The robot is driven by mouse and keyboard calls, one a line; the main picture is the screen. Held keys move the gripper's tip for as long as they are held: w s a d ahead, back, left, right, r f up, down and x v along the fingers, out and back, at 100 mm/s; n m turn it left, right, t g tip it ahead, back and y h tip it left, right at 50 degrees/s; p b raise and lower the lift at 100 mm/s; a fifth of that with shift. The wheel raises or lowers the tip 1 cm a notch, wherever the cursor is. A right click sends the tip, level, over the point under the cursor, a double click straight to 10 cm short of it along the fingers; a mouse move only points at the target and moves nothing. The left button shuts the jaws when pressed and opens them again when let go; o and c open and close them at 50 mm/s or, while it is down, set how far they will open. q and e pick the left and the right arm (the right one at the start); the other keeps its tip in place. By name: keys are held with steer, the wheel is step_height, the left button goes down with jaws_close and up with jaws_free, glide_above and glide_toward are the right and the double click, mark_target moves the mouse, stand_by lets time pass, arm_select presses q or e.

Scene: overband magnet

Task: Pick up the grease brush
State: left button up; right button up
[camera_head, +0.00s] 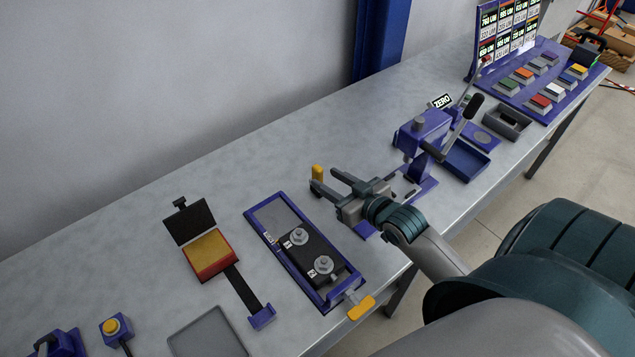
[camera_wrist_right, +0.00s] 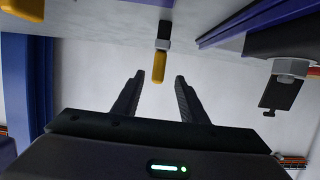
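The grease brush (camera_head: 318,173) appears to be the piece with the upright yellow handle by my right gripper's fingertips. My right gripper (camera_head: 325,179) is open, with two dark fingers apart. In the wrist view the handle's end lies between the gripper's fingertips (camera_wrist_right: 159,77), with gaps on both sides. I cannot tell how far the fingers reach around it. My left gripper is not in view.
A blue fixture (camera_head: 251,219) with a yellow-handled lever (camera_head: 361,308) lies left of my right gripper. An open red-and-yellow box (camera_head: 208,255) is further left. A blue lever device (camera_head: 423,135) and blue tray (camera_head: 466,161) stand right. Bare table lies behind the gripper.

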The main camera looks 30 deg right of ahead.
mark_target(321, 175)
steer(key=shift+p+x, duration=0.45)
steer(key=shift+x, duration=1.95)
steer(key=shift+s, duration=0.1)
steer(key=shift+p+x, duration=0.5)
steer(key=shift+x, duration=0.3)
steer(key=p+x, duration=0.1)
steer(key=x, duration=0.1)
steer(key=shift+w+d+f, duration=0.15)
steer(key=shift+w+f, duration=0.4)
steer(key=shift+w, duration=0.2)
steer(key=shift+c, duration=0.6)
jaws_close()
